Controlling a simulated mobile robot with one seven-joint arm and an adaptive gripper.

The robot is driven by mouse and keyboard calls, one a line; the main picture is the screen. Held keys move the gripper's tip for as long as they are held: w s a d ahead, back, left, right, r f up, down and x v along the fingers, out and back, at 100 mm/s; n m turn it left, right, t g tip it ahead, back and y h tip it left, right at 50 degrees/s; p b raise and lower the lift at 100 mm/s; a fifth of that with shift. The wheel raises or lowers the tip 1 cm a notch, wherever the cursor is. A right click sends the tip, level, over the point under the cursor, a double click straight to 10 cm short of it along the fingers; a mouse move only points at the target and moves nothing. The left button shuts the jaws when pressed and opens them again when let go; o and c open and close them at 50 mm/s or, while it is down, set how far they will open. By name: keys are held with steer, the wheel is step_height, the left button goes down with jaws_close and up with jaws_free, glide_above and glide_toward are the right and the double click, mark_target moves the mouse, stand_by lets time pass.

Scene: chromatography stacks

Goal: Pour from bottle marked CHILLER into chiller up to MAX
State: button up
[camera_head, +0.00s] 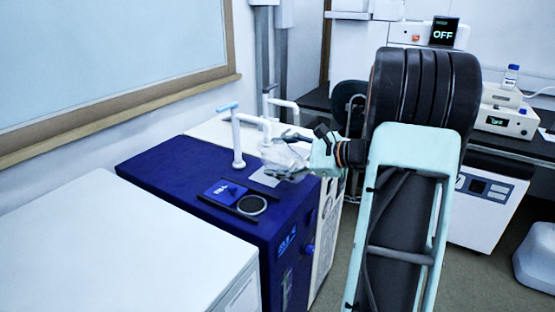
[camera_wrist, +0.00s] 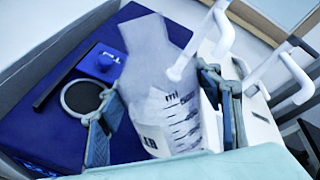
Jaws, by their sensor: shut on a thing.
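My gripper (camera_head: 300,158) is shut on a translucent bottle (camera_head: 283,157) above the dark blue chiller cabinet (camera_head: 175,170). In the wrist view, the bottle (camera_wrist: 165,70) sits between the two fingers of my gripper (camera_wrist: 165,112), with black "ml" graduations and a partly hidden label. Its name cannot be read, and its liquid level and exact tilt cannot be told. The chiller top has a round, light-rimmed opening (camera_head: 252,205), also in the wrist view (camera_wrist: 82,97), left of the bottle. Beside the opening is a blue square piece with a knob (camera_head: 225,192). No MAX mark is readable.
White pipes (camera_head: 238,140) with a blue-handled tap rise from the back of the chiller, close to the bottle and my gripper. A white cabinet (camera_head: 110,240) stands at the front left. A bench with instruments (camera_head: 500,120) is at the right. The chiller's left top is clear.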

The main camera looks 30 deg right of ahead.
steer(key=shift+d+f+b, duration=0.1)
steer(key=shift+f+b, duration=0.05)
steer(key=shift+b, duration=0.25)
steer(key=shift+f+n+h+b, duration=0.15)
steer(key=shift+n+h+b, duration=0.25)
steer(key=shift+n+b, duration=0.1)
steer(key=shift+d, duration=0.1)
steer(key=shift+w+f+n+h+b, duration=0.1)
steer(key=shift+f+n+h+b, duration=0.4)
steer(key=shift+b, duration=1.25)
steer(key=shift+d, duration=0.1)
steer(key=shift+f+n+h+b, duration=0.8)
steer(key=shift+f+n+b, duration=0.25)
steer(key=shift+b, duration=1.95)
steer(key=shift+a+f+n+t+h+b, duration=0.15)
steer(key=shift+n+h+b, duration=0.3)
steer(key=shift+b, duration=0.85)
steer(key=shift+a+f+n+t+h+b, duration=0.2)
steer(key=shift+n+b, duration=0.3)
steer(key=shift+b, duration=0.8)
steer(key=shift+r+h, duration=0.25)
steer(key=shift+a+n, duration=0.1)
steer(key=shift+n, duration=0.3)
